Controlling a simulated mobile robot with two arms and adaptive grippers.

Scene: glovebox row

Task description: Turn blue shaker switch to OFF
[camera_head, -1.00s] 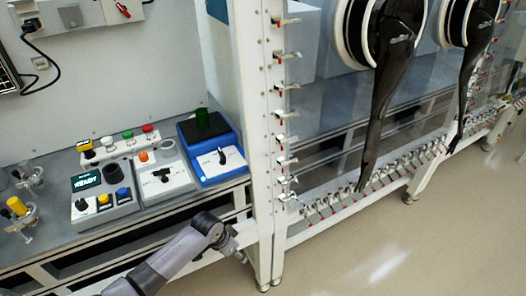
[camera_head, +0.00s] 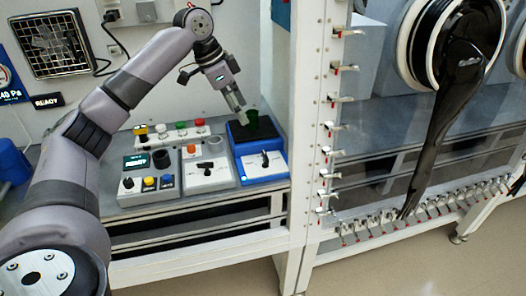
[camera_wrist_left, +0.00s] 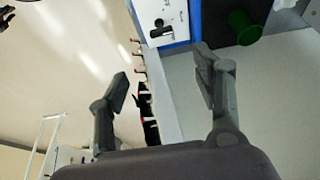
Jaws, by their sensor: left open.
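The blue shaker (camera_head: 240,145) stands on the bench, at the right end of a row of devices. Its white front panel carries a black switch (camera_head: 265,160), and the switch also shows at the top of the left wrist view (camera_wrist_left: 160,28). The lettering is too small to read. My left gripper (camera_head: 239,108) is above the shaker's back part, pointing down, apart from the switch. In the left wrist view my left gripper (camera_wrist_left: 163,80) is open with nothing between its fingers. My right gripper is not in view.
A green beaker (camera_wrist_left: 245,27) stands on the shaker's black top, close to my left gripper. A white-panelled device (camera_head: 207,174) and a grey control box (camera_head: 150,185) stand left of the shaker. A white frame post (camera_head: 312,120) rises to its right.

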